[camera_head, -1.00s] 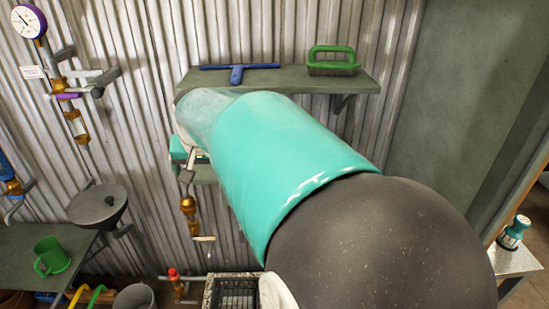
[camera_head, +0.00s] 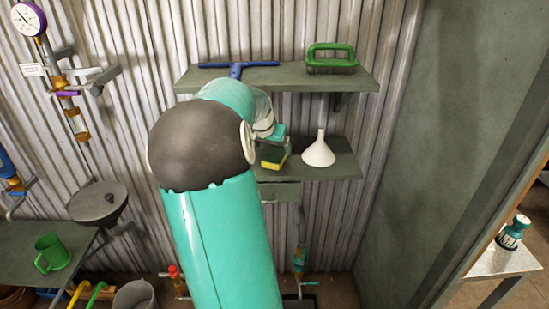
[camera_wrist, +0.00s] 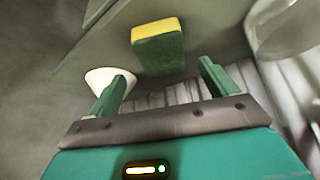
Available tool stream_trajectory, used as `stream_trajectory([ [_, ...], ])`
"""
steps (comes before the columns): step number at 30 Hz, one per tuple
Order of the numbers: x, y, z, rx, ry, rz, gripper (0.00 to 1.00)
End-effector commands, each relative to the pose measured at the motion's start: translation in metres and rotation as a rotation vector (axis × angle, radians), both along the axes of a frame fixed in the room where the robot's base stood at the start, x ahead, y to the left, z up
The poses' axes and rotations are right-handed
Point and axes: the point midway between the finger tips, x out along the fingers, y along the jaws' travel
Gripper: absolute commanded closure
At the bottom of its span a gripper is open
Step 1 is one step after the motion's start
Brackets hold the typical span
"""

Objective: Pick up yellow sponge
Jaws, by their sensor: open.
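The yellow sponge (camera_head: 274,162) with a green layer lies on the lower shelf (camera_head: 340,164), partly hidden by my gripper in the head view. In the wrist view the sponge (camera_wrist: 158,45) shows beyond the fingertips, roughly centred between them, with its yellow face at the top and its green part below. My gripper (camera_wrist: 158,82) is open, with its two green fingers apart and nothing between them. In the head view my gripper (camera_head: 272,143) is at the lower shelf, close to the sponge. I cannot tell the exact gap.
A white funnel (camera_head: 318,152) stands just right of the sponge and also shows in the wrist view (camera_wrist: 108,76). A corrugated wall is behind.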

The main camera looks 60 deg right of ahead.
Motion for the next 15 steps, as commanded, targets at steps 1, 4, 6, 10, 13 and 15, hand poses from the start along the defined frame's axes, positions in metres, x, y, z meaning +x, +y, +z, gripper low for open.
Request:
stream_trajectory([
  [1,0.0,-0.002,-0.003,0.0,0.0,0.0,0.15],
  [4,0.002,-0.005,-0.009,0.0,0.001,0.003,0.15],
  [6,0.003,-0.01,-0.017,0.001,0.002,0.003,0.15],
  [10,0.004,-0.021,-0.035,0.001,0.001,0.002,0.15],
  [13,0.005,-0.026,-0.044,0.0,0.001,0.004,0.15],
  [15,0.005,-0.028,-0.047,0.0,-0.001,0.003,0.15],
])
